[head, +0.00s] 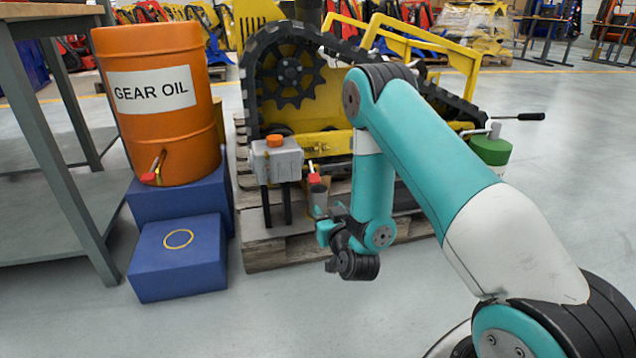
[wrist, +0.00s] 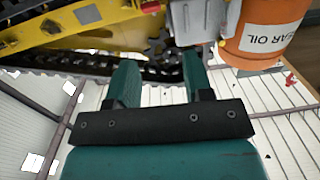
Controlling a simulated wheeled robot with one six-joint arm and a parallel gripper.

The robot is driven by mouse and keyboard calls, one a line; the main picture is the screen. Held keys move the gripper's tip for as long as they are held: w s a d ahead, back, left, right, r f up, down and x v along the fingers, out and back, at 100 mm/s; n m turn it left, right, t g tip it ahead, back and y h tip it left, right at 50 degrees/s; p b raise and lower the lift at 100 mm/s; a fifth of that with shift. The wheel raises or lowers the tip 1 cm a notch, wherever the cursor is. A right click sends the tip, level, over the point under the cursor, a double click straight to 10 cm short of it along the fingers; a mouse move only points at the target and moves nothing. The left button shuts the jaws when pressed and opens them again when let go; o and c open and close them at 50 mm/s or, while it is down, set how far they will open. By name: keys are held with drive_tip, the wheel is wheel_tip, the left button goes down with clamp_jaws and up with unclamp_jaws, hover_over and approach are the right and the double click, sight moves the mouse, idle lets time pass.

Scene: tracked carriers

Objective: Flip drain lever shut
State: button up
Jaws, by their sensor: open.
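A red lever (head: 314,178) sits at the right side of a grey box (head: 278,160) with an orange cap, above a dark grey cup (head: 318,198). I cannot tell which one is the drain lever. My gripper (head: 326,230) is open and empty, below and slightly right of the grey box's lever. In the wrist view my gripper's two fingers (wrist: 160,80) stand apart with nothing between them.
The drum stands on a blue block, with a lower blue block (head: 180,265) in front. A yellow tracked carrier (head: 310,95) rests on a wooden pallet (head: 280,248). A grey workbench (head: 50,130) is at left. A green container (head: 490,150) is at right. The floor in front is clear.

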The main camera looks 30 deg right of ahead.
drive_tip(key=a+r+n+g+y+p, duration=0.3)
drive_tip(key=a+r+g+y+p, duration=0.2)
drive_tip(key=a+r, duration=1)
drive_tip(key=shift+s+r+n+y+p, duration=0.4)
drive_tip(key=shift+r+y+p, duration=0.45)
drive_tip(key=shift+y, duration=0.75)
drive_tip(key=shift+f, duration=0.15)
